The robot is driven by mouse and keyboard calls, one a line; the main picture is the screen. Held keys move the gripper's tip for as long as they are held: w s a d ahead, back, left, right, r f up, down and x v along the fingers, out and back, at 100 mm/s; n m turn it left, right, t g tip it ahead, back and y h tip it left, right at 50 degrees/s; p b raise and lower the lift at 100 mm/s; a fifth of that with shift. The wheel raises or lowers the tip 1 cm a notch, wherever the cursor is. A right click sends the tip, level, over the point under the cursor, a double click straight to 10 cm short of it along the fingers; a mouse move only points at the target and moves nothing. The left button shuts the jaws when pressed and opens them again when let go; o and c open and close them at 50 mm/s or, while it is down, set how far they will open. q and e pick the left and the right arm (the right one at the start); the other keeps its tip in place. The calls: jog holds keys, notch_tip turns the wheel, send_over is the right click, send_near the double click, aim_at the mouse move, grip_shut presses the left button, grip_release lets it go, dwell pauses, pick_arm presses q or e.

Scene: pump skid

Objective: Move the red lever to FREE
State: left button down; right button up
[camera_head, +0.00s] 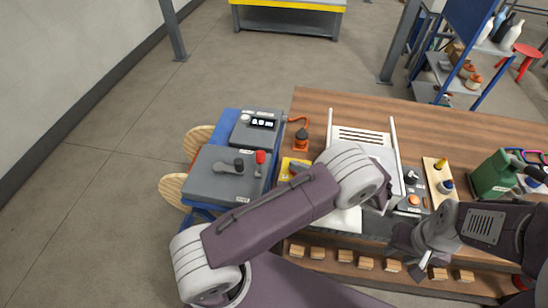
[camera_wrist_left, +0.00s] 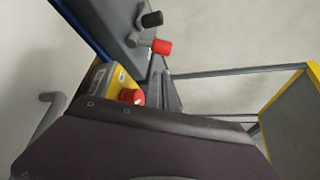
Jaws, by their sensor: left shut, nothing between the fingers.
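The red lever (camera_head: 260,157) stands at the right edge of the grey box (camera_head: 212,184), beside a black lever (camera_head: 238,163). In the left wrist view, the red lever's cap (camera_wrist_left: 161,47) sticks out near the top, below the black lever's cap (camera_wrist_left: 152,19). The small labels there are too small to read. My left gripper (camera_head: 381,202) is shut and empty, mostly hidden by its wrist, right of the grey box and apart from the red lever. My right gripper (camera_head: 408,242) is at the table's front edge; its fingers are not clear.
A grey unit with a display (camera_head: 262,123) stands behind the lever box. A yellow box with a red button (camera_wrist_left: 131,97) is near it. My left forearm crosses in front of the wooden table (camera_head: 370,107). A green container (camera_head: 490,176) stands at the right. Open floor lies left.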

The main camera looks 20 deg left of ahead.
aim_at(260, 165)
pick_arm(q)
jog(key=shift+d, duration=0.1)
jog(key=p+x, duration=0.1)
jog(key=x, duration=0.9)
jog(key=shift+p, duration=0.4)
